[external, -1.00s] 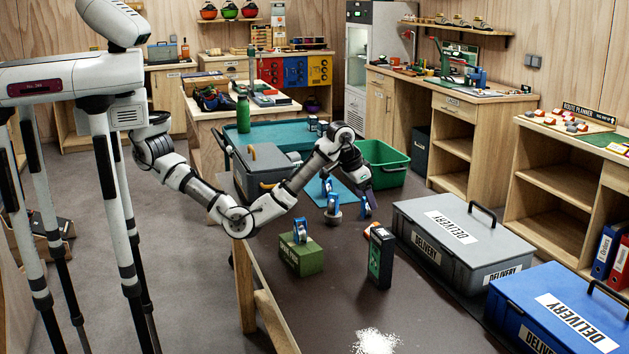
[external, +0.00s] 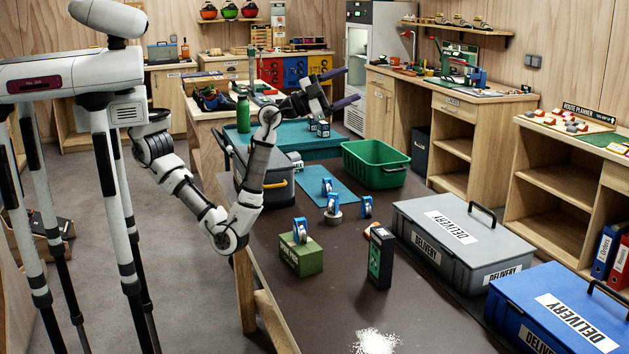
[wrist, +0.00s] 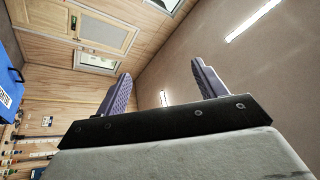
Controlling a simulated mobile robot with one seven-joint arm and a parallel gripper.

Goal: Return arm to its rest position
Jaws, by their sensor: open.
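My gripper (external: 342,88) is raised high above the far end of the dark table (external: 325,260) in the external view. Its two purple-grey fingers are spread wide apart with nothing between them. The wrist view shows the same open gripper (wrist: 160,95), with wall, door and ceiling lights beyond it. My arm is folded upward at the elbow, beside the table's left edge. The gripper is well clear of the things on the table.
Several blue pulley-like devices (external: 333,203) stand on the table, one on a green box (external: 301,255). A black-and-green box (external: 380,258), green bin (external: 378,164), grey delivery box (external: 455,232) and blue delivery box (external: 550,305) stand nearby. White powder (external: 375,342) lies in front.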

